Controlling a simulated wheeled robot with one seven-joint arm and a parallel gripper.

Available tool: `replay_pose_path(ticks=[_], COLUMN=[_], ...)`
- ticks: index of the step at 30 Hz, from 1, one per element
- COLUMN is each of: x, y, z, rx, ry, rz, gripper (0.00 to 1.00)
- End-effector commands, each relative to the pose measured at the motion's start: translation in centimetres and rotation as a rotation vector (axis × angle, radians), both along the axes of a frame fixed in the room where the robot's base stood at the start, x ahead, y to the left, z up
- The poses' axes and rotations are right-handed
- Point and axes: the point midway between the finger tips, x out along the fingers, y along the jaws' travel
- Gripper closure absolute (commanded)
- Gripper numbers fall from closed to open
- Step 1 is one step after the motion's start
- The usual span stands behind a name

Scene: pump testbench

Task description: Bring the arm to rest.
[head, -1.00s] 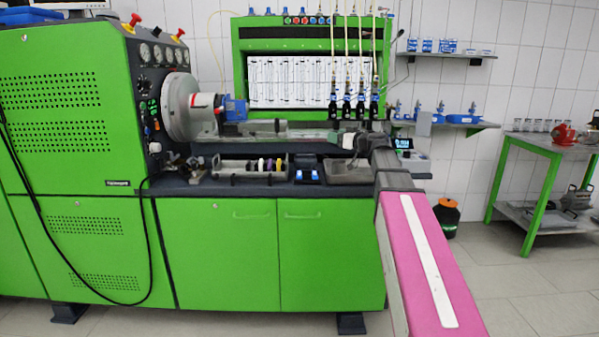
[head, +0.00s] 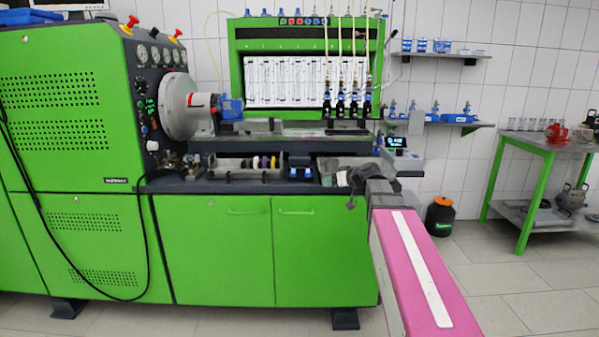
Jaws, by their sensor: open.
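My arm reaches in from the bottom right, with a pink link and a white stripe. It ends in a dark wrist at the right front of the green test bench (head: 215,285). My gripper (head: 345,182) is small in the picture, in front of the right end of the worktop. It is open and I see nothing held in it. Its fingertips are hard to make out against the dark worktop edge.
A parts tray (head: 245,168) with several rings lies on the worktop. A blue pump (head: 230,107) sits by the chuck. Several injectors (head: 347,102) hang behind. An orange and black canister (head: 440,215) and a green-legged table (head: 535,150) stand at right. The floor in front is clear.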

Motion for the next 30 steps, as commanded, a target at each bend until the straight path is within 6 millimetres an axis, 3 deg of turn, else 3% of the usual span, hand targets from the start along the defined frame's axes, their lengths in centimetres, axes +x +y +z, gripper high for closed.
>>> replay_pose_path(ticks=[1, 6, 15, 18, 22, 25, 30], x=[-1.5, -6.4, -16.9, -20.3, -23.6, -25.1, -25.7], y=[0.2, 0.0, -2.6, -3.8, -5.3, -6.0, -6.5], z=[-2.6, -11.7, -24.6, -27.6, -29.9, -30.9, -31.3], rx=[-0.023, -0.127, -0.365, -0.449, -0.538, -0.581, -0.606], ry=[0.067, 0.338, 0.766, 0.872, 0.961, 0.996, 1.014], rz=[-0.006, -0.065, -0.267, -0.353, -0.449, -0.499, -0.529], gripper=[0.48, 0.48, 0.48, 0.48, 0.48, 0.48, 0.48])
